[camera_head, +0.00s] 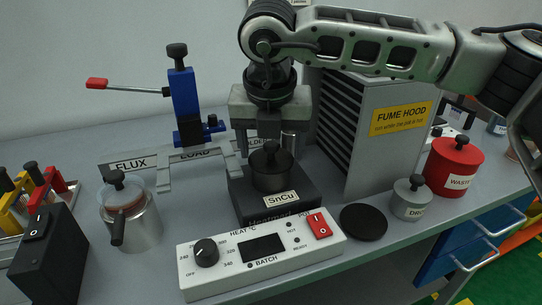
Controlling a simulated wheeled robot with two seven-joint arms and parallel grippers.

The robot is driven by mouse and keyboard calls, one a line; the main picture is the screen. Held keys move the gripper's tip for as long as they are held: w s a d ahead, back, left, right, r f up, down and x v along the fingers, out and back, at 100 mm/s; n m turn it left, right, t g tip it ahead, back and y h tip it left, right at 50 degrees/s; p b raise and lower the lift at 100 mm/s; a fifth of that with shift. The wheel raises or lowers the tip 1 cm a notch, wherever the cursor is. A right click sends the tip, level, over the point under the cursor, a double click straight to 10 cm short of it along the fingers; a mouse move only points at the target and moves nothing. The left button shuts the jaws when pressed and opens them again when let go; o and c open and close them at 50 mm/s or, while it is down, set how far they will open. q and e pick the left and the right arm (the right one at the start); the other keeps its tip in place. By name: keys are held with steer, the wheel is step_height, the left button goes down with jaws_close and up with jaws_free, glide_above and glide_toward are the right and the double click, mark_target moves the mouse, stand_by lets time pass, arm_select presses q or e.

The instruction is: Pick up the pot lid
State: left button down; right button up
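The pot lid (271,157) is black and round with a small knob on top. It sits on the dark solder pot (270,180) marked SnCu, which stands on a black heater base (288,210). My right gripper (268,143) points down over the pot. I cannot tell whether either finger touches the lid. My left gripper is not in view.
A white heater control box (262,282) stands in front of the pot. A flat black disc (363,221) lies to its right, beside the grey container (411,199) and red waste container (453,165). The fume hood (372,150) is behind right; a lidded flux pot (131,215) is left.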

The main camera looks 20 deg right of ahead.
steer(key=c, duration=0.4)
steer(key=shift+r, duration=0.1)
